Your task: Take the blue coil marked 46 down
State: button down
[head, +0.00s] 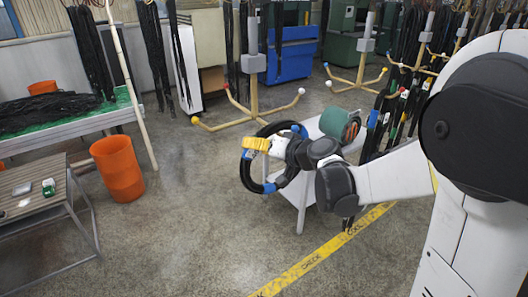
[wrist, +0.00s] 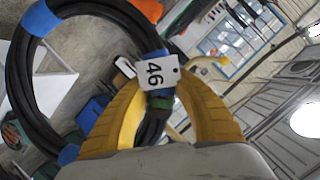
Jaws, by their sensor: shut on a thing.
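The blue coil marked 46 is a black hose coil with blue bands (head: 246,176), held up in the middle of the head view. It also fills the left of the wrist view (wrist: 17,85). A white tag reading 46 (wrist: 157,73) hangs at the grip, beside a blue band and a green one. My gripper (head: 257,144) has yellow fingers, which also show in the wrist view (wrist: 160,97). They are shut on the coil at the tagged part. The coil hangs from the fingers in the air, and no hook is seen touching it. The exact finger contact is partly hidden by the tag.
A yellow-footed stand (head: 253,110) is behind the coil. A white table (head: 300,190) with a green reel (head: 340,124) is close behind my arm. An orange bin (head: 118,168) and a slatted table (head: 35,190) are at left. The floor between is clear.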

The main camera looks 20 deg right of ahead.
notch_tip(320, 180, up, 10)
jog(key=shift+f, duration=0.1)
jog(key=c, duration=1.6)
grip_release()
grip_shut()
jog(key=shift+w, duration=0.15)
